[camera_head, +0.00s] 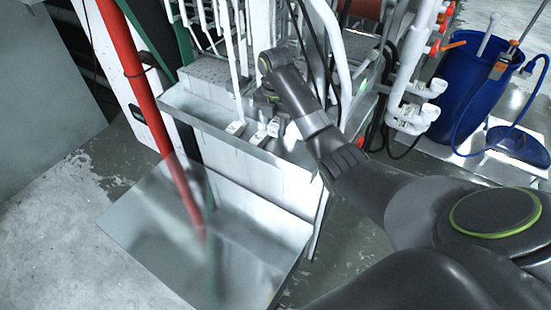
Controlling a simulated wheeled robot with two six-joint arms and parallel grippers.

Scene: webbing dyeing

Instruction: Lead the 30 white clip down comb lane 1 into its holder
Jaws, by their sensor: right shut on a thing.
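My right arm reaches in from the right, and its right gripper (268,98) points down over the machine's metal ledge. The gripper is small and dark here, and the arm partly covers it. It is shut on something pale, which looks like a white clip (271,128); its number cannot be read. Another small white clip-like piece (236,128) sits on the ledge just left of it, under a white vertical strip. The comb lanes are too small to tell apart. My left gripper is not in view.
The metal ledge (200,117) runs below the upright white strips (228,45). A red pole (140,75) slants down at the left, and a sloping metal sheet (245,255) lies below. White pipes (405,75) and a blue barrel (470,80) stand at the right.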

